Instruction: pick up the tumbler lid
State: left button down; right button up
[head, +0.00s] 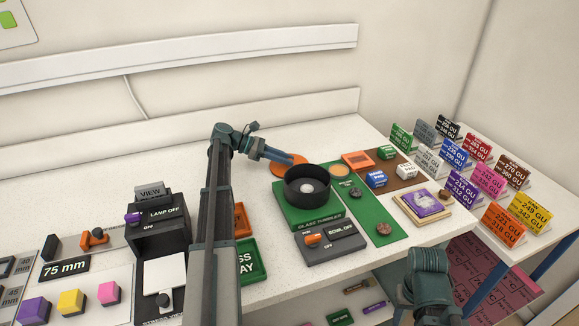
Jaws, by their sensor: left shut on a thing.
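The tumbler lid looks to be the orange disc (283,168) just behind and to the left of the open black tumbler bowl (307,186). The bowl sits on a green base (291,215) and has a pale round piece at its centre. My left gripper (291,160) reaches in from the left and is shut on the orange lid at its top side. The fingertips hide part of the lid, and I cannot tell whether it is lifted clear. Part of my right arm shows at the lower right; its gripper fingers do not show.
A bowl switch box (332,242) stands in front of the tumbler. Green mats and small blocks lie to its right, beside a tray with a purple piece (427,203). Several coloured label cards stand far right. A black lamp viewer (158,240) stands left of my left arm.

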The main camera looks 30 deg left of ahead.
pick_arm(q)
jog(key=shift+r, duration=0.15)
notch_tip(320, 180, up, 10)
jog(key=p, duration=1)
dwell(0.3)
